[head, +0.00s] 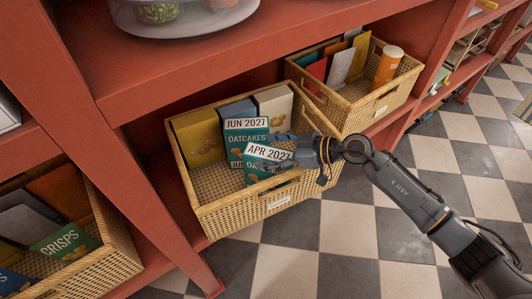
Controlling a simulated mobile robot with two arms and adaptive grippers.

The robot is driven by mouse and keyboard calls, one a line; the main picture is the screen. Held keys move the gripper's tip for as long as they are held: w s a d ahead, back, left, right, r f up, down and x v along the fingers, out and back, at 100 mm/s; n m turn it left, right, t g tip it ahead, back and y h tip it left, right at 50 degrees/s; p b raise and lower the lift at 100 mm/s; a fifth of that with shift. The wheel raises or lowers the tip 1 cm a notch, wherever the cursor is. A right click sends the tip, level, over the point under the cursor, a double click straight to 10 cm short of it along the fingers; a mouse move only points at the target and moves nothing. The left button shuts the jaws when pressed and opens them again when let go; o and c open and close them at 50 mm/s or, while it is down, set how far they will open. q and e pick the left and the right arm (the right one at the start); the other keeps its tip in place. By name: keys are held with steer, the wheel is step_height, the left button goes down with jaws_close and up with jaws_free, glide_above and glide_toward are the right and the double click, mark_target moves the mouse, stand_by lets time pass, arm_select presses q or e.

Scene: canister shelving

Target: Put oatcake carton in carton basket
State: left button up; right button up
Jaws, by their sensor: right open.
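Two teal oatcake cartons stand in a wicker basket (228,218) on the red shelf. The rear oatcake carton (235,140) reads "JUN 2027". The front oatcake carton (252,171) reads "APR 2027" and leans tilted near the basket's front wall. My right gripper (278,153) reaches in from the right, over the basket's front rim, with its open fingers at the right edge of the front carton. Whether it touches the carton cannot be told. The gripper hides part of that carton's right side. My left gripper is not in view.
A yellow carton (199,138), a grey-blue one and a beige one (274,103) stand along the basket's back. A second basket (345,115) holds packets and an orange canister (388,67). A lower-left basket (105,262) holds crisps. The shelf above (220,60) limits height.

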steer(key=v, duration=1.1)
